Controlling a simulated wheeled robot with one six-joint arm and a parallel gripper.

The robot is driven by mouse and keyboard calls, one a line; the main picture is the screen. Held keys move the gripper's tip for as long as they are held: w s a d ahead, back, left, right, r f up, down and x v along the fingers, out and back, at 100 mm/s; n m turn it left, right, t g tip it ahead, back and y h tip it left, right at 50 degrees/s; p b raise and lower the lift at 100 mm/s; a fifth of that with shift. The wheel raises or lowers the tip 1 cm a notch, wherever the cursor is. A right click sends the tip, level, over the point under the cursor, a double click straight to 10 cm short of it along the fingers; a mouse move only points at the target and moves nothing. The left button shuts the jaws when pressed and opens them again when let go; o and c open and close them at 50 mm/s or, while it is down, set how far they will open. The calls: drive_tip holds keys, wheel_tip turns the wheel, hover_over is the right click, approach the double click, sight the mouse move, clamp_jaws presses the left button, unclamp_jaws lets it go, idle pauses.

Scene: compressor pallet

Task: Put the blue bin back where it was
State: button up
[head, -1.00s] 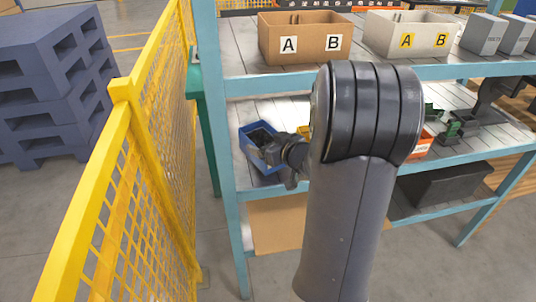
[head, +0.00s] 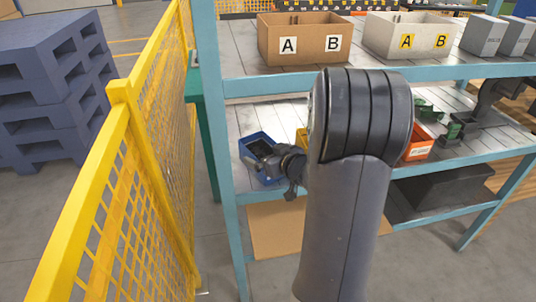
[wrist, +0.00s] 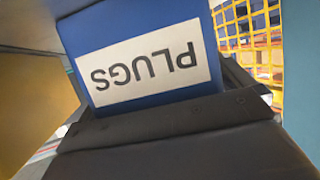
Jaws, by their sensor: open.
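The blue bin (head: 246,164) is at the left end of the middle shelf in the head view, near the shelf's front edge. In the wrist view, its wall with an upside-down white PLUGS label (wrist: 150,68) is right in front of my gripper. My gripper (head: 264,152) is at the bin, with dark finger parts showing on either side of its wall in the wrist view. The jaws are open. Whether they touch the wall cannot be told. My wrist hides the bin's right side.
A yellow bin (head: 302,135), mostly hidden by my arm, and an orange bin (head: 419,146) stand to the right on the middle shelf (head: 465,157). The upper shelf with a brown A B box (head: 303,42) hangs above. A yellow fence (head: 122,92) is to the left.

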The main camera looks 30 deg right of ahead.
drive_tip(key=shift+r, duration=0.3)
drive_tip(key=p+v, duration=0.2)
drive_tip(key=v, duration=1)
drive_tip(key=shift+p, duration=0.35)
drive_tip(key=shift+a+f, duration=0.1)
drive_tip(key=shift+f, duration=0.1)
